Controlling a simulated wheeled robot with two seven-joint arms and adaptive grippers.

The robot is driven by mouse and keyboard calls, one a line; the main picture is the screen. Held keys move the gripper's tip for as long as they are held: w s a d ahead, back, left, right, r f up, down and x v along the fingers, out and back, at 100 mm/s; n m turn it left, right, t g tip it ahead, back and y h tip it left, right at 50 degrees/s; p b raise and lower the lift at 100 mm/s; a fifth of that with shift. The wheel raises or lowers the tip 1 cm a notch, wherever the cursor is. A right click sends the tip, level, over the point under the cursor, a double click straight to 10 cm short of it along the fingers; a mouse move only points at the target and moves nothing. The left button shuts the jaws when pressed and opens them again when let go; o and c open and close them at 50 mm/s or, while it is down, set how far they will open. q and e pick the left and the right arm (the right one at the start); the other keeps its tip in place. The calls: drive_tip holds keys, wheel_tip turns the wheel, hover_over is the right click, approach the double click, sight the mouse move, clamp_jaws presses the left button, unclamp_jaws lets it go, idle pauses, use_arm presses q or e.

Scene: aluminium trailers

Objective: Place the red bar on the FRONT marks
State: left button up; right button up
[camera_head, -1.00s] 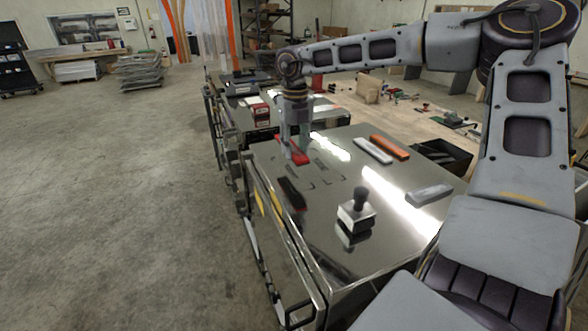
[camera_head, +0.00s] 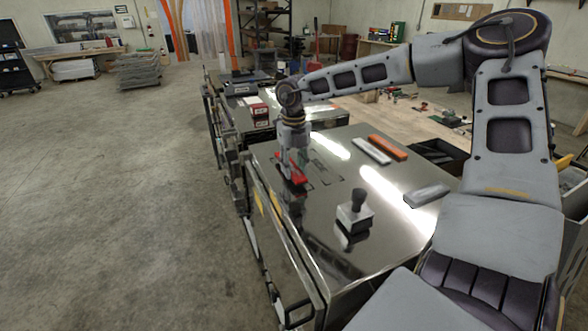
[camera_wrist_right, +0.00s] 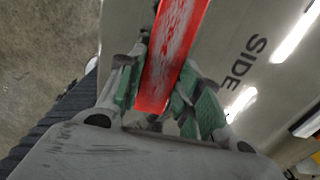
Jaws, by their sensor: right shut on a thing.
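The red bar (camera_head: 294,173) is gripped in my right gripper (camera_head: 291,158), near the left edge of the steel-topped bench (camera_head: 390,215). In the right wrist view the red bar (camera_wrist_right: 172,55), scuffed pale on its face, lies between the green-padded fingers of my right gripper (camera_wrist_right: 165,92). The bar shows a dark reflection below it and appears held above the top; the exact gap cannot be told. Dark outline marks (camera_head: 326,170) lie right of the bar. The word SIDE (camera_wrist_right: 243,62) is readable in the wrist view; no FRONT lettering is legible. My left gripper is out of view.
A block with a dark knob (camera_head: 355,214) stands nearer on the bench. A grey bar (camera_head: 427,194), a pale bar (camera_head: 371,151) and an orange bar (camera_head: 388,147) lie to the right. The bench's left edge is close to the gripper.

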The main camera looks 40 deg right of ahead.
sight(294, 170)
drive_tip(key=shift+f, duration=0.7)
drive_tip(key=shift+f, duration=0.15)
drive_tip(key=o, duration=1)
drive_tip(key=shift+r, duration=0.2)
drive_tip(key=shift+r, duration=0.35)
wheel_tip(294, 170, up, 11)
drive_tip(key=shift+r+b, duration=0.1)
drive_tip(key=shift+b, duration=0.6)
